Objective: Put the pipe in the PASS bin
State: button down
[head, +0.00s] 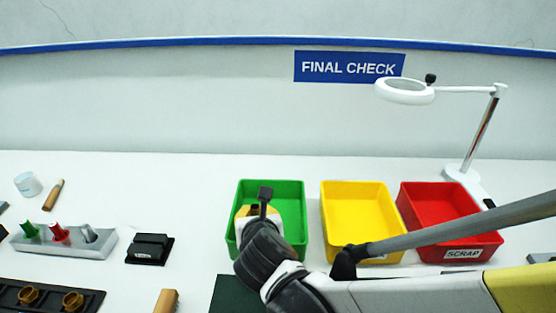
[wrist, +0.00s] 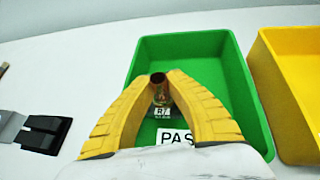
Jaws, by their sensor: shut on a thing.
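The pipe (wrist: 159,88) is a short brownish tube, seen in the wrist view with its dark open end up. My gripper (wrist: 160,80) is shut on it, with a yellow finger on each side. A small tag reading "R7" shows just below the tube between the fingers. The green bin (head: 294,224) has a label starting "PAS" in the wrist view (wrist: 235,80). My gripper and the pipe are over the green bin's inside. How far the pipe is above the floor is hard to tell. In the head view my wrist mostly hides the pipe.
A yellow bin (head: 359,199) and a red bin (head: 436,205) labelled SCRAP stand to the right. A magnifier lamp (head: 405,92) stands behind. A grey holder (head: 65,242), a black block (head: 150,248) and a dark tray with brass parts (head: 48,292) lie to the left.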

notch_tip(320, 180, down, 4)
jog(key=shift+r+b, duration=0.15)
jog(key=shift+b, duration=0.9)
jog(key=shift+r, duration=0.15)
jog(key=c, duration=1.5)
grip_release()
jog(key=shift+o, duration=0.2)
jog(key=p+v, duration=0.6)
jog(key=v, duration=0.6)
